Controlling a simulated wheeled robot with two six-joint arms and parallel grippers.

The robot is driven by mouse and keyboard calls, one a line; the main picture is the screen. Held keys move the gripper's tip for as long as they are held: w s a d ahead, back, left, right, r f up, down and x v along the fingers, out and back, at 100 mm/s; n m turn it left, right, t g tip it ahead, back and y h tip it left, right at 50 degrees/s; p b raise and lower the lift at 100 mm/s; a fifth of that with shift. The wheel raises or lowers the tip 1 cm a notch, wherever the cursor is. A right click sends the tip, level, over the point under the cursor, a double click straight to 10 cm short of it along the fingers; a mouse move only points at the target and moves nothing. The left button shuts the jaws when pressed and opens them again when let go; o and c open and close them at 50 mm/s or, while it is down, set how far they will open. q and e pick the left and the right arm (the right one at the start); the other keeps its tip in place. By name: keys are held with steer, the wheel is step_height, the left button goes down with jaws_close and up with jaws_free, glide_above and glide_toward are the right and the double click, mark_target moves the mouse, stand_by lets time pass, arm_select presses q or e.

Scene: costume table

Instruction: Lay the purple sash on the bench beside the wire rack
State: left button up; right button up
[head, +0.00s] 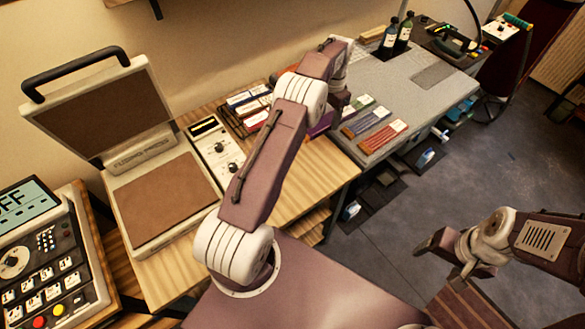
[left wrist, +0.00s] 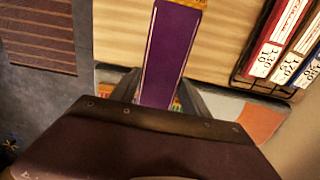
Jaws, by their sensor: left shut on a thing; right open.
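The purple sash (left wrist: 168,50) shows in the left wrist view as a long, flat, folded-looking strip. It lies between the fingers of my left gripper (left wrist: 160,88), which is shut on it. In the head view a small bit of the sash (head: 322,123) shows beside my left wrist, which hides the fingertips. The wire rack (left wrist: 240,82) stands to the right in the left wrist view, filled with labelled boxes. The wooden bench (head: 305,192) lies below, and I cannot tell whether the sash touches it. My right gripper (head: 445,262) is open and empty, low at right.
A grey work surface (head: 422,108) adjoins the bench at right, with labelled coloured strips (head: 383,136) and two dark bottles (head: 397,33). A control box (head: 215,150) and an open case (head: 160,200) stand left of my arm. Bare wood lies in front of the rack.

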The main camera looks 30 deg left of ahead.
arm_select(q)
steer(key=shift+s+a+f, duration=0.15)
steer(key=shift+a+f, duration=0.1)
steer(key=shift+w+f, duration=0.25)
steer(key=shift+f, duration=0.2)
steer(key=p, duration=0.2)
glide_above(307, 167)
step_height(307, 167, down, 7)
steer(key=shift+r, duration=0.2)
step_height(307, 167, down, 3)
steer(key=shift+f+p, duration=0.2)
steer(key=shift+p, duration=0.25)
steer(key=shift+w+f, duration=0.1)
steer(key=shift+f, duration=0.25)
arm_select(e)
steer(key=r, duration=0.2)
steer(key=shift+w+r, duration=0.3)
